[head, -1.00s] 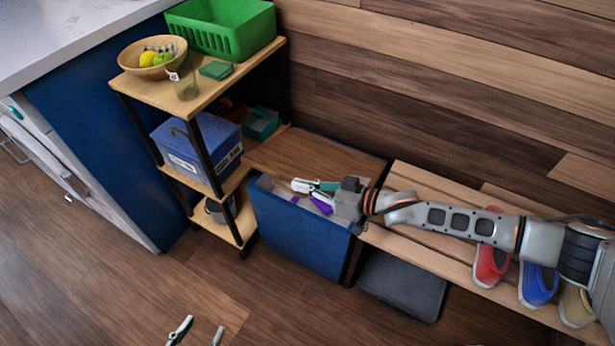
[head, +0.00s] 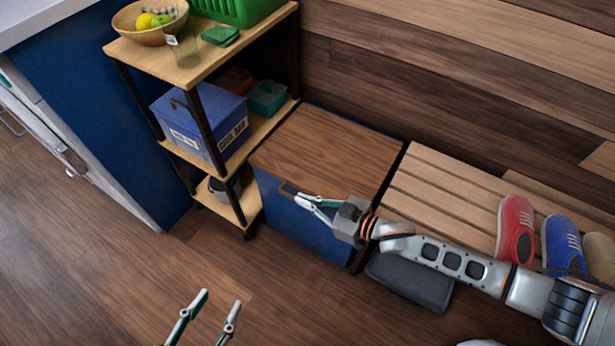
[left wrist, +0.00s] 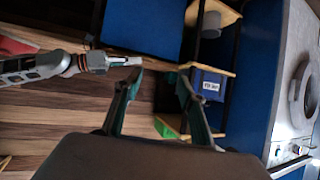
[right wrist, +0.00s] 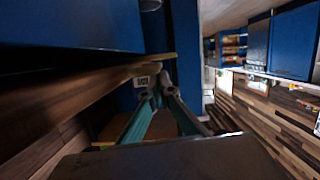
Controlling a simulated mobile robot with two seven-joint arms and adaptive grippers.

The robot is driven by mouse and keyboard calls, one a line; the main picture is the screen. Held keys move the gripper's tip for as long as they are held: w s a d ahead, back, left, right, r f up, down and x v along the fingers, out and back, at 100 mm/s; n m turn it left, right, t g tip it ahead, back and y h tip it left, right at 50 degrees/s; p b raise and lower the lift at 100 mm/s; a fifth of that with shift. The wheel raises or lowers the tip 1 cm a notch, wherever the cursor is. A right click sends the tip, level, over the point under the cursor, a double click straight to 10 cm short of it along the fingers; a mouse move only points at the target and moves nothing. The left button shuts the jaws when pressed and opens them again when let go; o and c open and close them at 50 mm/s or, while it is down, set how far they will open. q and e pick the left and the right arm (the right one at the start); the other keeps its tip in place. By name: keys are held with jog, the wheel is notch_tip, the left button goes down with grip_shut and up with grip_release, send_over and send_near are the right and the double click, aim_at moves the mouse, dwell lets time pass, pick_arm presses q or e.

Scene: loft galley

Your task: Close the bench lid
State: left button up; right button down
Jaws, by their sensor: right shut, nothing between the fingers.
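The brown wooden bench lid (head: 325,145) lies over the blue bench box (head: 300,225) in the head view, and no open gap shows. A small handle (head: 287,187) is at its front edge. My right gripper (head: 297,200) is at the front edge beside the handle, its fingers together and empty. I cannot tell if it touches the lid. Its shut fingers also show in the right wrist view (right wrist: 161,82). My left gripper (head: 220,299) is open and empty over the floor, apart from the bench. Its spread fingers also show in the left wrist view (left wrist: 160,78).
A shelf rack (head: 192,65) with a blue storage box (head: 195,118) stands left of the bench. A slatted seat (head: 445,205) with several shoes adjoins it on the right. A dark bin (head: 410,282) sits below the seat. The floor in front is clear.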

pick_arm(q)
jog(key=shift+d+r+b, duration=0.35)
jog(key=shift+d, duration=0.1)
pick_arm(e)
jog(key=f, duration=0.3)
jog(key=shift+s, duration=0.2)
notch_tip(320, 180, up, 2)
jog(key=shift+w+r+p, duration=0.1)
jog(key=shift+r+p, duration=0.15)
jog(key=shift+p, duration=0.6)
jog(key=shift+w+a+r+p, duration=0.15)
jog(key=shift+r+p, duration=0.35)
jog(key=shift+r, duration=0.45)
pick_arm(q)
jog(key=s+a+f+g+y+p, duration=0.1)
jog(key=s+a+f+p, duration=0.1)
jog(key=a, duration=0.3)
jog(key=shift+a+f+m+p, duration=0.25)
jog(key=shift+a+m+p, duration=0.1)
jog(key=shift+m+p, duration=0.1)
pick_arm(e)
jog(key=v, duration=1)
jog(key=shift+s+a+r, duration=0.25)
jog(key=shift+s+r, duration=0.15)
